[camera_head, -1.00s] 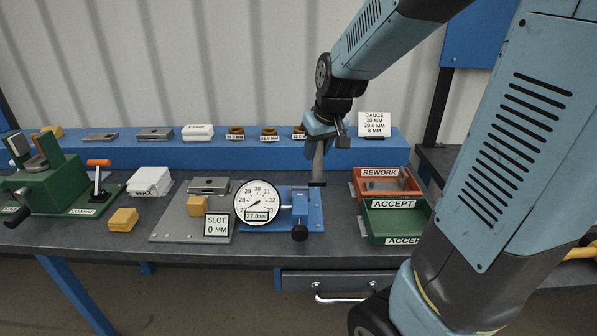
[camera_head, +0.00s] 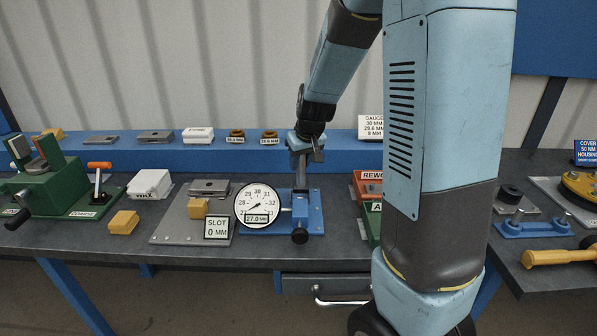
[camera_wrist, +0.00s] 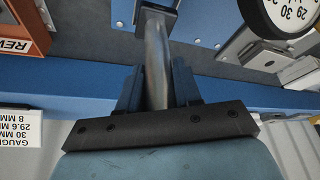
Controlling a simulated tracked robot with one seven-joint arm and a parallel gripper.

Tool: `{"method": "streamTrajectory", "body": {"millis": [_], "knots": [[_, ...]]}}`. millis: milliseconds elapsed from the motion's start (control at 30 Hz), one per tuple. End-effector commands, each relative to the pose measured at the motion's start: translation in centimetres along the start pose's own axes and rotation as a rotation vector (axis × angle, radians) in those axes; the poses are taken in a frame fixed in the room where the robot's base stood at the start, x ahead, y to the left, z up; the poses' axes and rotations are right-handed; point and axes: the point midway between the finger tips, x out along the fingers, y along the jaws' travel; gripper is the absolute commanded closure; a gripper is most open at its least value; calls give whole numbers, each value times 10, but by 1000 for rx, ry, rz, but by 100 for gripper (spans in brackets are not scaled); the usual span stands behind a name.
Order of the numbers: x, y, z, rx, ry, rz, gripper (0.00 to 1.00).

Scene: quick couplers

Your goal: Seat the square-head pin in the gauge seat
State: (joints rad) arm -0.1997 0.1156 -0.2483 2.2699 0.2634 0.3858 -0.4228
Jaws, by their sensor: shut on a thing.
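The wrist view shows the dark fingers (camera_wrist: 158,88) around the pin shaft (camera_wrist: 157,62), with the square head (camera_wrist: 155,8) at the far end, away from the fingers. The dial gauge (camera_head: 258,204) reads 27.0 MM on its display. Its blue base (camera_head: 315,219) lies directly below the pin. The pin's lower end is over or at the blue gauge block (camera_head: 300,203). I cannot tell whether they touch, and the seat itself is hidden.
A grey slot plate (camera_head: 170,228) with a "SLOT 0 MM" card (camera_head: 217,227) lies left of the gauge. The rework tray (camera_head: 367,183) and green accept tray (camera_head: 373,220) stand to its right, partly hidden by my arm. A blue shelf (camera_head: 345,152) runs behind.

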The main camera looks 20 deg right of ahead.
Motion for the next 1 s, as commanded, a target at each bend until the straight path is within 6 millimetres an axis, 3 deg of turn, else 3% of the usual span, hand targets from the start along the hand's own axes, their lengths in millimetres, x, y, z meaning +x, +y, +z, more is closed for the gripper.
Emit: {"method": "streamTrajectory", "body": {"millis": [200,433,700,733,1000], "knots": [[11,1,-4,0,1,2,100],[34,0,7,1,1,1,100],[37,0,8,0,2,1,100],[38,0,9,0,0,0,65],[38,-1,9,-1,0,0,41]]}}
